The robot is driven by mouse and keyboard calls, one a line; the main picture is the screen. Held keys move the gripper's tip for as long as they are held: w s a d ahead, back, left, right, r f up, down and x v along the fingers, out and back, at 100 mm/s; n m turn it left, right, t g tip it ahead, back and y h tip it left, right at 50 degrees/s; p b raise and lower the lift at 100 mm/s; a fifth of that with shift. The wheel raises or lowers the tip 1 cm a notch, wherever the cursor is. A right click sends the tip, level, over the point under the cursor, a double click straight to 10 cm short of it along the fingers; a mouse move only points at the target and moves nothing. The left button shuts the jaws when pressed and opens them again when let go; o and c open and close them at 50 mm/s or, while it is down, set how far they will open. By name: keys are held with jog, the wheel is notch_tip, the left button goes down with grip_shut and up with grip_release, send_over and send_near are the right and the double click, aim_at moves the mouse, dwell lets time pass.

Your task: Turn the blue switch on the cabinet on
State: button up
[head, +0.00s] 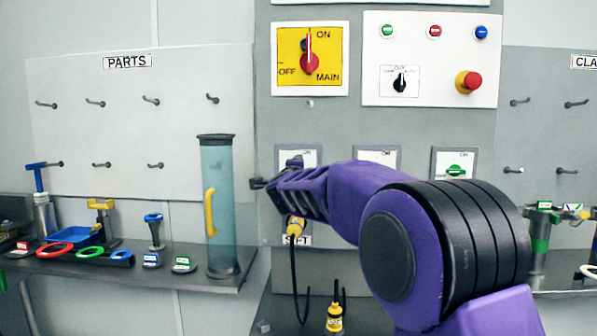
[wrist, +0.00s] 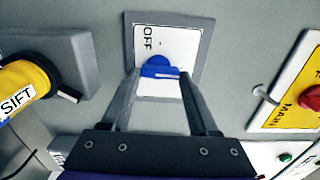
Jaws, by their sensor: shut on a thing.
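The blue switch (wrist: 158,67) is a knob on a white plate with a grey frame (wrist: 205,50), centred in the wrist view. An OFF label shows beside it, and a white line on the knob points to the right in that view. My gripper (wrist: 160,74) has one finger on each side of the knob and is shut on it. In the head view my gripper (head: 290,192) is in front of the left one of three switch plates on the cabinet (head: 400,125). It covers most of that plate (head: 298,156), and the knob cannot be made out clearly there.
A yellow main switch panel (head: 290,70) is above, its red handle pointing to ON. A control panel (head: 430,88) with a red emergency button (head: 468,82) is to its right. A clear cylinder (head: 218,220) stands close left.

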jog(key=o, duration=1.4)
jog(key=s, duration=1.7)
jog(key=shift+s, duration=0.25)
